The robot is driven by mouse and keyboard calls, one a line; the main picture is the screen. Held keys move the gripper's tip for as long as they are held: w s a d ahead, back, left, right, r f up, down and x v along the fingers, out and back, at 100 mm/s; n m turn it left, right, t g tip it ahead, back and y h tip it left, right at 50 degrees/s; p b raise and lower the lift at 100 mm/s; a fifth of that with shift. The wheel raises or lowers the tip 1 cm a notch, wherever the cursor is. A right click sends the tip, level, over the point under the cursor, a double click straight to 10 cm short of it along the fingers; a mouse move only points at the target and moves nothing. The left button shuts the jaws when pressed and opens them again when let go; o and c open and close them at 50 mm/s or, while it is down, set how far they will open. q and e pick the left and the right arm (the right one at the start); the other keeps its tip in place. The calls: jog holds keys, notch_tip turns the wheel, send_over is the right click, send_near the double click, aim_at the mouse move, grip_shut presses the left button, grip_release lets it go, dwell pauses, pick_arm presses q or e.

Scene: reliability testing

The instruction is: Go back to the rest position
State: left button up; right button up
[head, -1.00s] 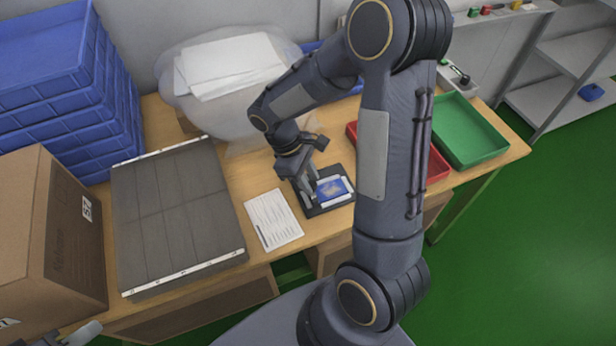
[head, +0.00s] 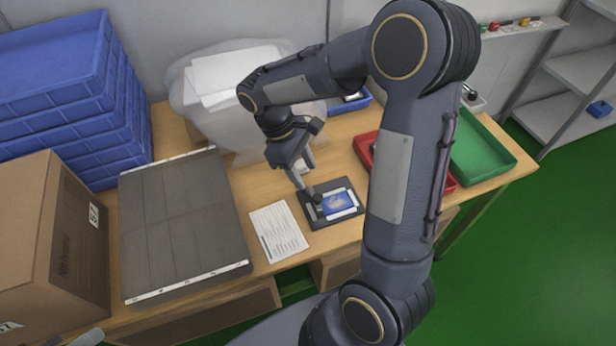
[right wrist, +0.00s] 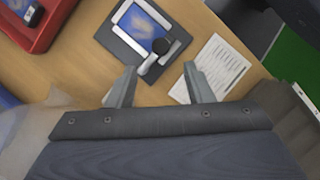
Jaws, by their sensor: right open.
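My right gripper (head: 304,180) is open and empty. It hangs above the table, just behind and left of a dark test fixture (head: 313,221) that holds a device with a lit blue screen (head: 338,203). In the right wrist view, the two fingers (right wrist: 160,86) are spread apart with bare table between them. My left gripper is not seen; only a small grey piece shows at the bottom left corner of the head view.
A printed sheet (head: 279,232) lies left of the fixture. A red tray (head: 365,146) and green tray (head: 486,160) stand right. A grey panelled case (head: 185,221), cardboard box (head: 50,225) and stacked blue crates (head: 60,70) fill the left. A plastic bag (head: 215,112) lies behind.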

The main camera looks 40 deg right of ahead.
jog(key=shift+r, duration=0.2)
dwell(0.4)
jog(key=s+a+r+m+t+y, duration=0.3)
jog(key=s+r+m+t, duration=0.1)
jog(key=s, duration=0.3)
jog(key=s+a+r+m+t+y, duration=0.3)
jog(key=s+r+m+t, duration=0.1)
jog(key=s, duration=0.3)
jog(key=shift+t, duration=0.7)
jog(key=shift+s, duration=0.1)
